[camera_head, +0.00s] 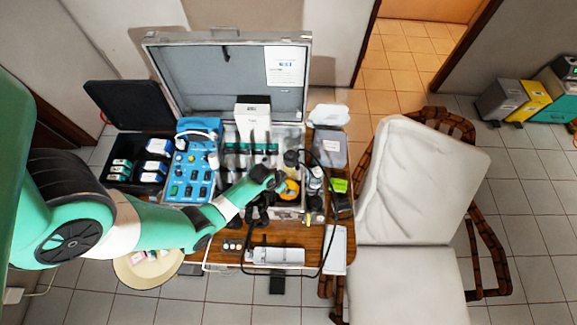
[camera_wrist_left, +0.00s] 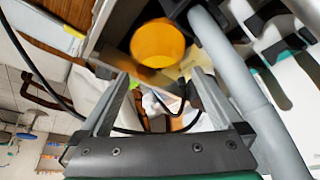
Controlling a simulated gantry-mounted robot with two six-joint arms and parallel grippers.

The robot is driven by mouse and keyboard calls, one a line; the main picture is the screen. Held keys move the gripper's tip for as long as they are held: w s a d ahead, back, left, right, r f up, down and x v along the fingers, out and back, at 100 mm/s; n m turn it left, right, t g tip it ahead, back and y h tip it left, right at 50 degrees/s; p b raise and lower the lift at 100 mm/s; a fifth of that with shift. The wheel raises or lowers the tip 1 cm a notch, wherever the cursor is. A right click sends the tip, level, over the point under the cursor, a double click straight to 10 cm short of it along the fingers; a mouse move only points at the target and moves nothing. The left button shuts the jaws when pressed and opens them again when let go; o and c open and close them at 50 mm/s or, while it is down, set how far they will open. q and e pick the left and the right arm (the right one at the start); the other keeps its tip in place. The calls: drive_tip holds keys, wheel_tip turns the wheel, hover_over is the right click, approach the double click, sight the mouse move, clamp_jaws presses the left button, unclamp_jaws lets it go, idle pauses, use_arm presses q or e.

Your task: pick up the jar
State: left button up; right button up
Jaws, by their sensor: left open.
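An orange, round jar-like object (camera_head: 290,188) sits at the right front of the open metal case, and it is the likeliest jar. In the left wrist view the orange object (camera_wrist_left: 157,43) lies just beyond the fingertips, with its round end facing the camera. My left gripper (camera_wrist_left: 160,75) is open, with nothing between its fingers. In the head view my left arm reaches in from the left, and its gripper (camera_head: 277,181) is right beside the orange object, partly hiding it. My right gripper is in neither view.
A black cable loops around the right front. A grey cylindrical device (camera_head: 275,256) lies on the wooden table's front. A white reclining chair (camera_head: 420,180) stands to the right.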

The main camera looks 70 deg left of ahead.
use_arm(q)
drive_tip(key=b+x, duration=0.1)
drive_tip(key=x, duration=0.3)
drive_tip(key=shift+w+f, duration=0.1)
drive_tip(key=shift+w, duration=0.15)
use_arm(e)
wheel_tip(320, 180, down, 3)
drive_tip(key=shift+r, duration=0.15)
use_arm(q)
drive_tip(key=shift+c, duration=0.2)
clamp_jaws()
